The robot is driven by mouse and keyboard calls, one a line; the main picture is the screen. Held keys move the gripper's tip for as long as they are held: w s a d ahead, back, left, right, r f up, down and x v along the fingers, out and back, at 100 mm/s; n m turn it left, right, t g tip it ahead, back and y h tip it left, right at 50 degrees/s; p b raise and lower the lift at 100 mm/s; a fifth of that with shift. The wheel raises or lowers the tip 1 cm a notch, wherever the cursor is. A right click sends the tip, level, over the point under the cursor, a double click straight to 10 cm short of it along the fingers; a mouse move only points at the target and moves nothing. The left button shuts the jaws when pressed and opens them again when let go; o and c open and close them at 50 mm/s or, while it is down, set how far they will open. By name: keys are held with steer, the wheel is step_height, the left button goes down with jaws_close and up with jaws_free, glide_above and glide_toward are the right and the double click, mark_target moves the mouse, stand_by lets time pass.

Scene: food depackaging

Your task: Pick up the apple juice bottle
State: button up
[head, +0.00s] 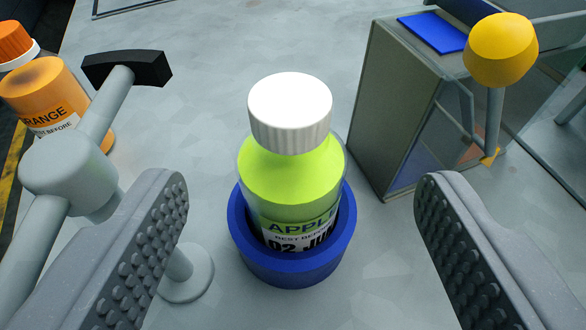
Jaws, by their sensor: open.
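The apple juice bottle (291,179) stands upright in the middle of the head view. It is bright green with a white ribbed cap (290,113) and a label that reads "APPLE" and "02 JU". Its lower part sits inside a round blue holder (286,268), whose wall hides its base. My gripper (303,245) is open, with one studded jaw to the left of the bottle and the other to the right. Neither jaw touches the bottle, and nothing is between them except the bottle and its holder.
A grey stand with a black-headed hammer-like arm (126,69) rises at the left. An orange juice bottle (45,95) stands behind it. At the right is a box-like unit (405,110) with a blue pad (434,32) and a yellow knob (501,49). Grey surface behind the bottle is clear.

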mark_target(291, 117)
steer(key=shift+b+x, duration=0.3)
steer(key=shift+x, duration=4.05)
steer(key=shift+a, duration=0.2)
